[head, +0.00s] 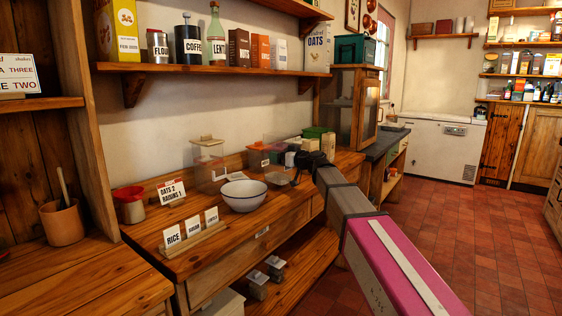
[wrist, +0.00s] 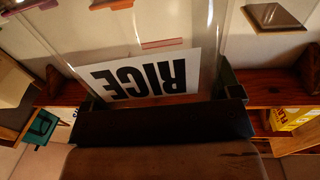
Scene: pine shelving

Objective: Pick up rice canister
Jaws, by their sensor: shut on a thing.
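The rice canister is a clear-walled container with a white RICE label (wrist: 148,78), upside down in the wrist view. My gripper (wrist: 162,98) is shut on it, with one dark finger on each side. In the head view my gripper (head: 300,160) is over the back of the wooden counter, and a faint clear container (head: 275,146) shows just left of it. The gripper and neighbouring containers partly hide it there. I cannot tell its height above the counter.
A white bowl (head: 244,195) and a clear canister with a tan lid (head: 209,165) stand left of my gripper. A label holder (head: 194,240) with RICE and other cards is at the counter's front. A shelf (head: 215,69) with several packages runs above.

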